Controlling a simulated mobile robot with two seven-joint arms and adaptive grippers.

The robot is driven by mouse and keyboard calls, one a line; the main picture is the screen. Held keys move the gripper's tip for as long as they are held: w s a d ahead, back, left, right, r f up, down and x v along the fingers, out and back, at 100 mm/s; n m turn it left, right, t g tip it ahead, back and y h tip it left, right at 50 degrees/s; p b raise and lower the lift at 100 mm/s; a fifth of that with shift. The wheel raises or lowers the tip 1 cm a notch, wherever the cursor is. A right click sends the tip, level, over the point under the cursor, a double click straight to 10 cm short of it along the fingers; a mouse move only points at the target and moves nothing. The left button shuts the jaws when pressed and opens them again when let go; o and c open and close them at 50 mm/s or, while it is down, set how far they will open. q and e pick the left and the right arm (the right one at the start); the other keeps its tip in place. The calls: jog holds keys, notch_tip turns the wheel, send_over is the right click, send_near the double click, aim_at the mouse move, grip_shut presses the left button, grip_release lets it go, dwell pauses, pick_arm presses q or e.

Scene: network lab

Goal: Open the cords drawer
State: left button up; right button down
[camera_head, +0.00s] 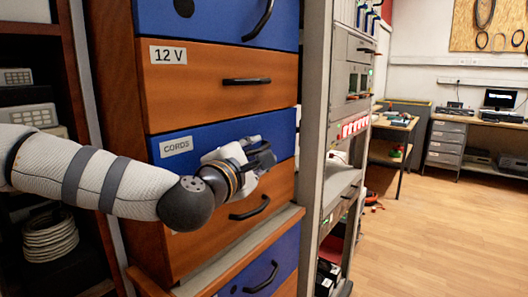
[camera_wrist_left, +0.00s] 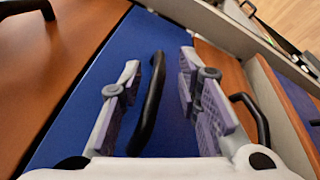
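The cords drawer (camera_head: 212,134) is a blue drawer front with a "CORDS" label (camera_head: 176,147), flush with the cabinet and closed. In the left wrist view its blue front (camera_wrist_left: 90,95) fills the middle. Its black bar handle (camera_wrist_left: 150,108) stands between the two fingers there. My left gripper (camera_head: 262,156) is at the right part of the drawer front and hides the handle in the head view. In the wrist view the left gripper (camera_wrist_left: 160,72) is open, one finger on each side of the handle, with gaps showing. My right gripper is not in view.
An orange "12 V" drawer (camera_head: 200,85) with a black handle is above; an orange drawer (camera_head: 225,222) and a lower blue drawer (camera_head: 262,265) are below. A grey rack (camera_head: 318,130) stands close on the right. The wooden floor (camera_head: 440,230) farther right is clear.

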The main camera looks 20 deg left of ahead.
pick_arm(q)
jog(key=shift+w+d, duration=0.1)
jog(key=shift+w, duration=1.15)
grip_shut()
